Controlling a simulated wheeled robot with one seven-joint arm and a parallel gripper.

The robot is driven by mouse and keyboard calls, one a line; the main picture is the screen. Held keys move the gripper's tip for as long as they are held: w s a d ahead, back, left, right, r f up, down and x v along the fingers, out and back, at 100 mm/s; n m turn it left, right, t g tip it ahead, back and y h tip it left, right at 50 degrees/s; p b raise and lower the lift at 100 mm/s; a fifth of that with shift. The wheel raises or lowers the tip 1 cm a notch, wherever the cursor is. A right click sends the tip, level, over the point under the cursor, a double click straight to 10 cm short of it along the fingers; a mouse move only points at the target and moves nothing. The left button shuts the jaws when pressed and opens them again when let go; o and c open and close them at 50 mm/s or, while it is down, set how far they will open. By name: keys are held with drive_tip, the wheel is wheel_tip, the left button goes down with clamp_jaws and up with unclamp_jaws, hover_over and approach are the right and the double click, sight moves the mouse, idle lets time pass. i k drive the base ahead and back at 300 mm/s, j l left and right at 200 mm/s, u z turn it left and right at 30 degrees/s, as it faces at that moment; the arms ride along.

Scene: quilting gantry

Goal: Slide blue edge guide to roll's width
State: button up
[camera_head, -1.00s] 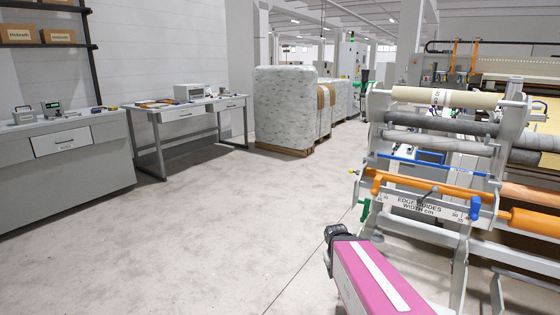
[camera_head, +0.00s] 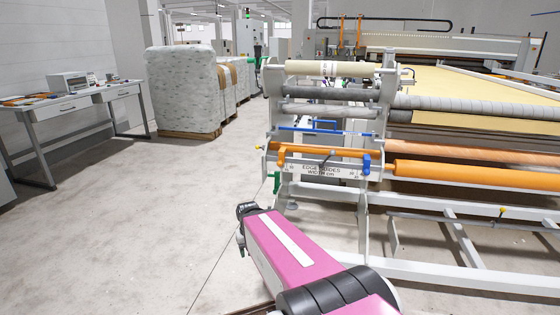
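The blue edge guide (camera_head: 366,163) sits near the right end of the orange bar (camera_head: 325,151), over the right end of the white scale plate (camera_head: 320,171) marked "EDGE GUIDES WIDTH cm". An orange guide (camera_head: 280,157) sits near the left end of the same bar. A cream roll (camera_head: 330,68) with a printed label lies across the top of the stand. My pink arm reaches up from the bottom of the picture and ends in a dark joint, well short of the guides and to their lower left. My gripper does not show. The scale's numbers are too small to read surely.
Grey rollers (camera_head: 330,109) and a thin blue bar (camera_head: 312,130) cross the stand above the guides. A long orange roller (camera_head: 475,175) and low white rails extend right. A wrapped pallet stack (camera_head: 183,90) and a table (camera_head: 75,102) stand left. Open floor lies between.

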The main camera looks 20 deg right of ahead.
sight(366, 159)
drive_tip(key=z, duration=1.5)
